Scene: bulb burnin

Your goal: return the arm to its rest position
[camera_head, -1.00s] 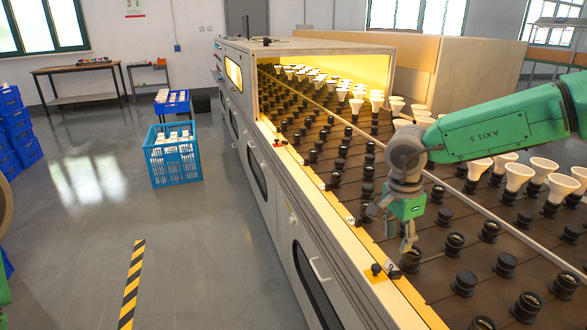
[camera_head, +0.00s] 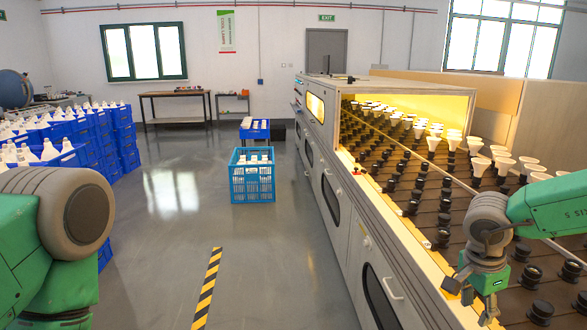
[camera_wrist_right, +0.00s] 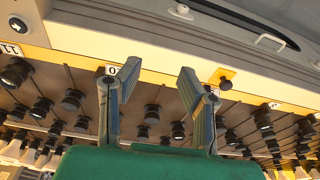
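My right arm comes in from the right in the head view. Its right gripper (camera_head: 476,296) is over the front edge of the burn-in bench (camera_head: 390,232), pointing down. In the right wrist view the two fingers of this gripper (camera_wrist_right: 155,90) stand wide apart with nothing between them. Beyond them are the bench's pale front rail and rows of black sockets (camera_wrist_right: 73,99). My left arm shows at the left of the head view as a green link with a grey joint. Its gripper is outside the picture.
White bulbs (camera_head: 475,145) stand in sockets farther back on the bench. A light blue crate (camera_head: 252,182) with white items is on the floor. Stacked dark blue crates (camera_head: 122,140) stand at the left. The grey floor between is open, with a yellow-black strip (camera_head: 207,290).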

